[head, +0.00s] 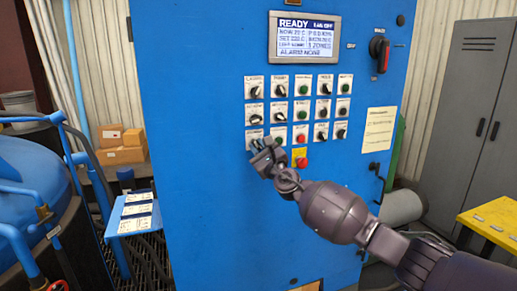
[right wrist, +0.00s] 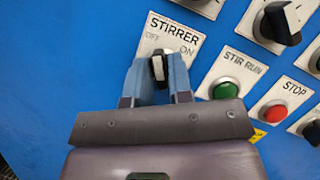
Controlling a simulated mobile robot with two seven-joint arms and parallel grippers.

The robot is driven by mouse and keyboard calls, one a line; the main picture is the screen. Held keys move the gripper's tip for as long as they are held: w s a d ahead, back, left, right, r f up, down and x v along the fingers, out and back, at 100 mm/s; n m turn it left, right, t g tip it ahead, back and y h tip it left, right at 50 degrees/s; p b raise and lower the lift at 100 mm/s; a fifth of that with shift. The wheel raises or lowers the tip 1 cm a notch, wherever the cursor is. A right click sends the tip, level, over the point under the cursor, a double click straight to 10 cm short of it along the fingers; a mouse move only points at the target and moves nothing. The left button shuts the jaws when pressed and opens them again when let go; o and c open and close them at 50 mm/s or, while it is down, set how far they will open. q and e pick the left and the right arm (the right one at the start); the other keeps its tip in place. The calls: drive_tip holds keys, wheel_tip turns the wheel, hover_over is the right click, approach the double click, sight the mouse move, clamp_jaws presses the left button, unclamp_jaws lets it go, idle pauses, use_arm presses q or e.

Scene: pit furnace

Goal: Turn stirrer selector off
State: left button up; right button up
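The stirrer selector (right wrist: 158,68) is a small black knob with a white face, under a white label reading STIRRER with OFF on the left and ON on the right. Its face stands about upright in the right wrist view; I cannot tell its exact setting. My right gripper (right wrist: 160,75) has a blue finger on each side of the knob, close against it, and looks shut on it. In the head view my right gripper (head: 262,147) is at the lower left of the control rows on the blue cabinet (head: 200,200) and hides most of the knob. My left gripper is not in view.
A green STIR RUN button (right wrist: 224,89) and a red STOP button (right wrist: 274,112) lie right of the selector. A red emergency button (head: 301,162) sits close to the gripper. A display (head: 305,37) reads READY. A yellow table (head: 492,222) stands at right.

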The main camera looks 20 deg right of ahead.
drive_tip(key=shift+o, duration=1.4)
drive_tip(key=v, duration=1.1)
drive_tip(key=shift+w, duration=0.1)
